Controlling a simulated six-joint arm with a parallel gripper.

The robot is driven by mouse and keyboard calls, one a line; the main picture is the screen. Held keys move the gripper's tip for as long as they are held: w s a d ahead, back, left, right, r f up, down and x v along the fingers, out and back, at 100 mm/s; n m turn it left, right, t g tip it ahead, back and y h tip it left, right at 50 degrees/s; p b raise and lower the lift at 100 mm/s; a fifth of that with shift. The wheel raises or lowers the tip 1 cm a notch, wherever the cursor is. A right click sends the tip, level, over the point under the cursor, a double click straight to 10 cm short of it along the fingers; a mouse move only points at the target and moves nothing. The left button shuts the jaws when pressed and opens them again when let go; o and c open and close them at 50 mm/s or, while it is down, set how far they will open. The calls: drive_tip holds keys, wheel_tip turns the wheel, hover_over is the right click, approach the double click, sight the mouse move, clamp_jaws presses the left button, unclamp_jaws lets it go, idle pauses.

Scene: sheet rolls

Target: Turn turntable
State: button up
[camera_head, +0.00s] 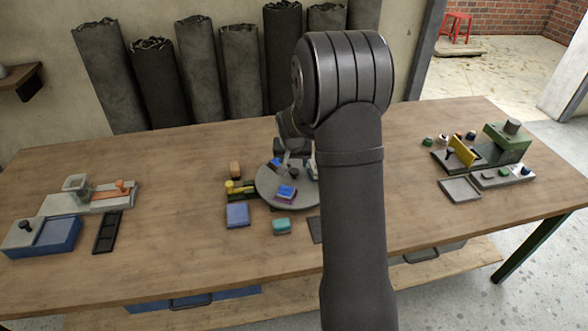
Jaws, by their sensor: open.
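The turntable (266,186) is a round grey disc near the middle of the wooden table. A blue and purple block (286,192) sits on its front part, and a small blue item and a dark knob-like part show further back on it. My gripper (292,165) is over the turntable's back part, open; its fingertips are small and hard to make out, and I cannot tell whether they touch anything. My own arm hides the turntable's right side.
A blue box (42,238) and a dark tray (107,232) lie far left. A green machine (508,143) stands right. Grey rolls (200,70) lean behind.

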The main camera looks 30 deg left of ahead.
sight(294, 171)
drive_tip(key=shift+x, duration=3.1)
clamp_jaws()
